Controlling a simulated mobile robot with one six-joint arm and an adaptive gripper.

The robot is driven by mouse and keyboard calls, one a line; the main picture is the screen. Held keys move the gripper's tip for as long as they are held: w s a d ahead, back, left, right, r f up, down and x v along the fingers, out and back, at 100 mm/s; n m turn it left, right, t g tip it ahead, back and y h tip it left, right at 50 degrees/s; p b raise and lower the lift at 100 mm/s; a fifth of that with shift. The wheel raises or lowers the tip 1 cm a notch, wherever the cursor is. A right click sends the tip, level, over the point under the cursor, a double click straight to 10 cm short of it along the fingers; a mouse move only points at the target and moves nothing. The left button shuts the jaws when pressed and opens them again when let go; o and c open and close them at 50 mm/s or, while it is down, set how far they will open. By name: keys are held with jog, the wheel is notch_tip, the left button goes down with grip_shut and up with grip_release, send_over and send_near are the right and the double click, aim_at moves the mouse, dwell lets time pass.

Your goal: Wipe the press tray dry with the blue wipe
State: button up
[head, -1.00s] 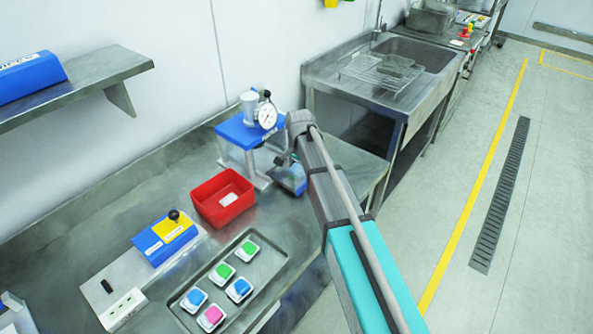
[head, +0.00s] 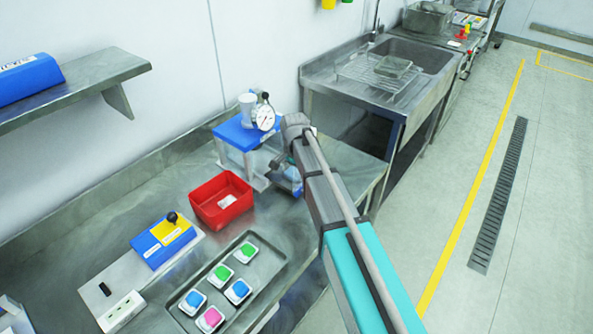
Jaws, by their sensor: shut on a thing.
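The press (head: 239,134) has a blue top plate, a grey cylinder and a round dial gauge, and stands on the steel bench. My gripper (head: 286,174) points down at the press's right side, partly hidden by my own arm. It is shut on the blue wipe (head: 290,186), of which only a small blue-grey patch shows low beside the press. The press tray is not clearly visible. I cannot tell whether the wipe touches it.
A red bin (head: 221,201) with a white item inside stands left of my gripper. A metal tray (head: 268,262) holds several coloured-top pieces. A blue and yellow control box (head: 166,240) is further left. A sink (head: 412,56) stands beyond the bench.

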jog(key=shift+s+a, duration=0.4)
jog(key=shift+s, duration=0.2)
jog(key=shift+s+a, duration=0.35)
jog(key=shift+s, duration=0.2)
jog(key=shift+w, duration=0.1)
jog(key=shift+w+d, duration=0.65)
jog(key=shift+w, duration=0.2)
jog(key=shift+w+d, duration=0.6)
jog(key=shift+w, duration=0.25)
jog(key=shift+s+a, duration=0.65)
jog(key=shift+s, duration=0.25)
jog(key=shift+s+a, duration=0.6)
jog(key=shift+s, duration=0.25)
jog(key=shift+w, duration=0.1)
jog(key=shift+w+d, duration=0.65)
jog(key=shift+w, duration=0.2)
jog(key=shift+w+d, duration=0.6)
jog(key=shift+w, duration=0.2)
